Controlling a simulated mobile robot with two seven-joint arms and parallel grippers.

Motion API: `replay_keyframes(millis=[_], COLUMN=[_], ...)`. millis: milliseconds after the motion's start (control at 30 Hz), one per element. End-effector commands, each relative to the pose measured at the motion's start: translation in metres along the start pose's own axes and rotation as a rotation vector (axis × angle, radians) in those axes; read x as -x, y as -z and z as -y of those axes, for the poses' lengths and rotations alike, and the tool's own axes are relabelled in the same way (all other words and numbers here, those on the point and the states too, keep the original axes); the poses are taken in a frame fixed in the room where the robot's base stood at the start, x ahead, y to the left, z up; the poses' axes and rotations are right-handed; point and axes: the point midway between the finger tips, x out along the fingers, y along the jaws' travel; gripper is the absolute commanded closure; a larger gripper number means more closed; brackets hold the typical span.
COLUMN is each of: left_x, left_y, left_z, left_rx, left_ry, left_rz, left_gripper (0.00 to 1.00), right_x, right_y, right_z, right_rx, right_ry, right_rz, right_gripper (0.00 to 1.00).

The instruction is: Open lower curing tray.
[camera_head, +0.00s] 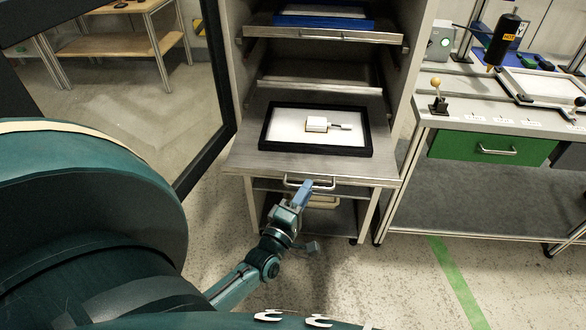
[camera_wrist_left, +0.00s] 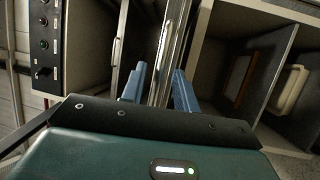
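The lower curing tray (camera_head: 240,160) is a grey metal shelf jutting forward from the cabinet. A black-framed mat (camera_head: 283,136) lies on it, with a small pale block (camera_head: 317,125) on top. A metal bar handle (camera_head: 292,184) is on the tray's front edge. My left gripper (camera_head: 305,189) is at this handle, its blue fingers pointing up to it. In the left wrist view the gripper (camera_wrist_left: 160,80) has its fingers apart, with a shiny metal edge (camera_wrist_left: 171,45) between and beyond them. Contact with the handle cannot be told. My right gripper is not in view.
An upper tray (camera_head: 270,31) holds a blue-framed item above. An open glass-paned door (camera_head: 212,70) stands at left. A workbench (camera_head: 415,105) with a green drawer (camera_head: 470,148) stands at right. Floor in front of the cabinet is clear.

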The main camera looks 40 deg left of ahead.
Motion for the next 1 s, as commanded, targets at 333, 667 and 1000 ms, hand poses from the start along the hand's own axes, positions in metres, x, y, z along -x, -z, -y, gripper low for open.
replay_keyframes(millis=[333, 667, 1000], left_x=[0.074, 0.12, 0.123], left_y=[0.0, 0.0, 0.0], left_z=[0.002, 0.001, 0.0], left_rx=[0.0, 0.001, 0.001], left_ry=[0.004, 0.001, -0.001], left_rz=[0.001, 0.0, 0.0], left_gripper=[0.7, 0.7, 0.7], right_x=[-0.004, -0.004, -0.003], right_y=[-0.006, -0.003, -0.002], right_z=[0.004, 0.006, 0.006], right_rx=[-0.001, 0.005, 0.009], right_ry=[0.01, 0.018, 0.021], right_rz=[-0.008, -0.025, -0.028], right_gripper=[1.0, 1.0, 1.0])
